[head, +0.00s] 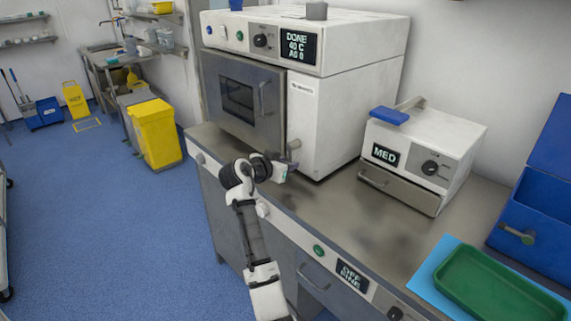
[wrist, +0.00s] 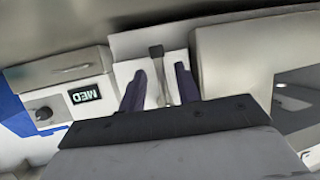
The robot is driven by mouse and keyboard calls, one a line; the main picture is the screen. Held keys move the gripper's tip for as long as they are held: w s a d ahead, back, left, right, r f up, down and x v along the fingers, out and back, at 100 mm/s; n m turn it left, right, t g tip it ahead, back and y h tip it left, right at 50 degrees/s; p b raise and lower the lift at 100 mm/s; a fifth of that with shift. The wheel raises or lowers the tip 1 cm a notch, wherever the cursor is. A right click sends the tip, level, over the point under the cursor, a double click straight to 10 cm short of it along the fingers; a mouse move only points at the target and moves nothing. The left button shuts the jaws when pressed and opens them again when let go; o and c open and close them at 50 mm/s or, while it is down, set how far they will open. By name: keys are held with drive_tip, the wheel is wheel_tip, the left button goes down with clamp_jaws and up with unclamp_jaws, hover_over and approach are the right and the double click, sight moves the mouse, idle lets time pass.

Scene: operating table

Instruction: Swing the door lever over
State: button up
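The white steriliser cabinet (head: 345,85) stands on the steel counter, with its grey windowed door (head: 215,85) shut. A small grey lever (head: 294,145) sticks out at the door's lower right edge, by the cabinet's corner. My gripper (head: 283,168) is just below and in front of this lever. In the wrist view the dark fingers of my gripper (wrist: 162,85) are apart, and the lever's grey bar and square end (wrist: 157,52) show between them. I cannot tell whether either finger touches it. The gripper is open and holds nothing.
A smaller white unit marked MED (head: 425,150) stands right of the cabinet; it also shows upside down in the wrist view (wrist: 60,95). A blue box (head: 540,215) and a green tray (head: 495,285) are farther right. The counter (head: 345,215) between is bare.

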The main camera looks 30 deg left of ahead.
drive_tip(key=b+v, duration=0.4)
drive_tip(key=v, duration=1)
